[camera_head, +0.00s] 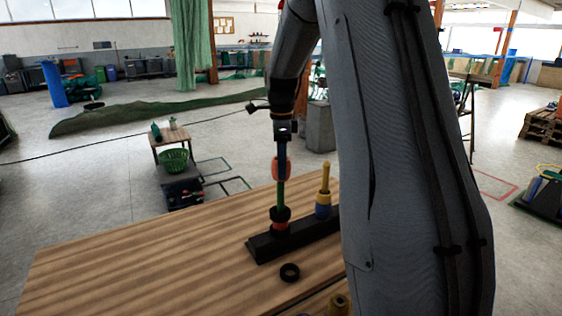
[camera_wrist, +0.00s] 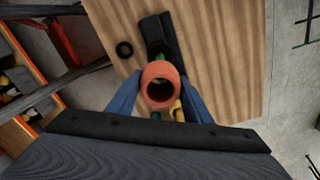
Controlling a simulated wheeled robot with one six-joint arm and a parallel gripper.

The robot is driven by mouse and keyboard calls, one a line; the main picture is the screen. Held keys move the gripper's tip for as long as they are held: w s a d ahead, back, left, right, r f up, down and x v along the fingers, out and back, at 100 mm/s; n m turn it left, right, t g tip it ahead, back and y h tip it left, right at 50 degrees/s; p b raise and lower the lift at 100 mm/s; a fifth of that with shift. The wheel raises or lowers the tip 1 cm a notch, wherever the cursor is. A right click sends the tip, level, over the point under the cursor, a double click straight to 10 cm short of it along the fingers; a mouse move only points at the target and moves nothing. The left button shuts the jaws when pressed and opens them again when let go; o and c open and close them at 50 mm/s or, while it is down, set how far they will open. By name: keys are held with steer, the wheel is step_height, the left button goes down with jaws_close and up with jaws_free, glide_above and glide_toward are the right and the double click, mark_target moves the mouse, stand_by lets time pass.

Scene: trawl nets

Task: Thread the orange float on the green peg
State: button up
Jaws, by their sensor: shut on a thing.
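The orange float (camera_head: 288,168) is a short tube held in my gripper (camera_head: 281,160). In the wrist view the float (camera_wrist: 147,73) shows its round open hole between the two blue-grey fingers. The green peg (camera_head: 281,192) stands upright on a black base bar (camera_head: 262,246), directly below the float in the head view. A black ring (camera_head: 280,214) and a red piece (camera_head: 280,227) sit around its foot. A finger covers the middle of the float, so I cannot tell whether the peg's tip is inside it or just under it.
A loose black ring (camera_head: 289,272) lies on the wooden table (camera_head: 130,262) in front. A brass-coloured piece (camera_head: 338,304) is at the lower edge. The table's left side is clear.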

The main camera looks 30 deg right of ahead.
steer(key=shift+f+b, duration=0.6)
steer(key=shift+f, duration=1.15)
steer(key=o, duration=1.1)
steer(key=shift+o, duration=0.2)
steer(key=shift+r+b, duration=1.1)
steer(key=shift+r, duration=2.8)
